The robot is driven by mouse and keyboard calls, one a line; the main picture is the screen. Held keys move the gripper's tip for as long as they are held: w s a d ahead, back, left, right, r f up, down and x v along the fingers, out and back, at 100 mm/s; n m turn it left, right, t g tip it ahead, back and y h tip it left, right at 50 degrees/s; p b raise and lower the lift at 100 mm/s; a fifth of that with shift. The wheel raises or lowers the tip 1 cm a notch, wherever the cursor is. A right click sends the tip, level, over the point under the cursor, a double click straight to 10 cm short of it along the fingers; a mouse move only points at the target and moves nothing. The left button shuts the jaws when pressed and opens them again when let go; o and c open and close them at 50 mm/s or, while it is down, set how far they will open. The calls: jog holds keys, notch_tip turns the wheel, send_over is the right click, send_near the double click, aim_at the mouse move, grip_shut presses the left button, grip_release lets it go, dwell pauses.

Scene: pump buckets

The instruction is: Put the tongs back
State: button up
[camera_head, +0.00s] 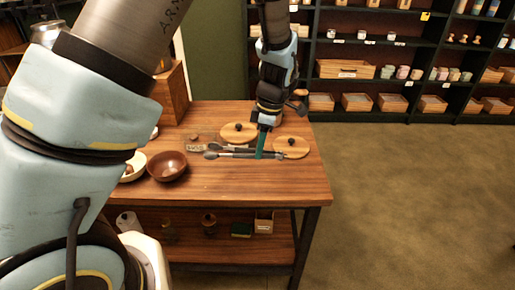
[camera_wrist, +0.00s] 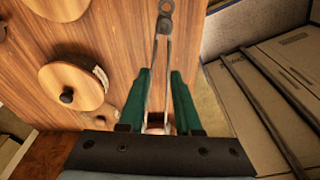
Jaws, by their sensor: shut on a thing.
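The tongs (camera_head: 230,155) lie roughly level along the wooden tabletop in the head view, long and dark with greyish parts. My gripper (camera_head: 260,156) reaches down to them, its green fingers over their middle to right part. In the wrist view the tongs (camera_wrist: 163,48) run up from between the two green fingers of my gripper (camera_wrist: 157,90), with a ringed end at the top. The gripper is shut on the tongs. I cannot tell whether they touch the table or hang just above it.
Two round wooden lids (camera_head: 239,132) (camera_head: 291,147) with dark knobs lie near the gripper. A brown bowl (camera_head: 167,166) and a pale bowl (camera_head: 134,167) stand at the left. A wooden box (camera_head: 172,94) stands behind. The table's front (camera_head: 240,188) is clear. Stocked shelves (camera_head: 400,55) stand beyond.

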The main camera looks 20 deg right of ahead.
jog(key=shift+w+f+b, duration=0.15)
jog(key=shift+f+b, duration=1.4)
jog(key=shift+f, duration=0.6)
jog(key=shift+w+f+b, duration=0.15)
jog(key=shift+f+b, duration=1.35)
jog(key=shift+f, duration=0.6)
jog(key=o, duration=1.2)
notch_tip(320, 180, up, 9)
jog(key=p, duration=0.7)
